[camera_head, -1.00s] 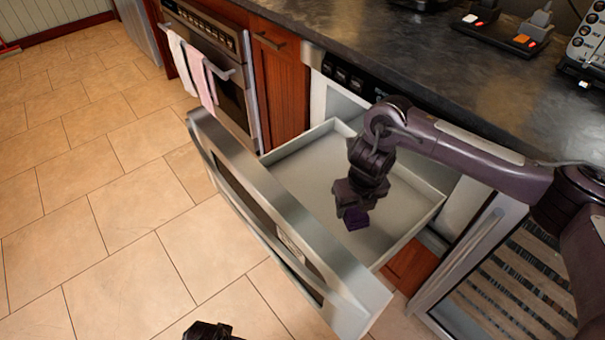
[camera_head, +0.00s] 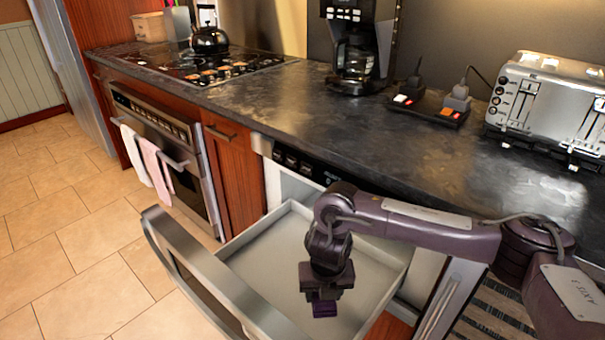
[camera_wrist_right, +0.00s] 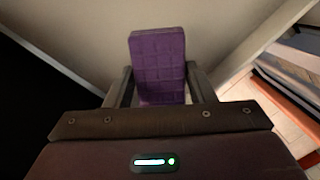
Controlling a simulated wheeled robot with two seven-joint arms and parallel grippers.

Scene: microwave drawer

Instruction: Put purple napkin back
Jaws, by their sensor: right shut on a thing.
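The purple napkin (camera_head: 324,308) is a small folded block with a grid texture. It also shows upright between the fingers in the right wrist view (camera_wrist_right: 158,62). My right gripper (camera_head: 322,298) is shut on it, pointing down over the open microwave drawer. The drawer (camera_head: 262,262) is pulled out below the counter, with a pale, bare inside and a steel front. I cannot tell whether the napkin touches the drawer floor. My left gripper is out of view.
The dark counter (camera_head: 300,130) runs behind the drawer. On it stand a toaster (camera_head: 548,108), a power strip (camera_head: 430,108), a coffee maker (camera_head: 355,50) and a kettle (camera_head: 208,38) on the stove. Towels (camera_head: 150,165) hang on the oven handle.

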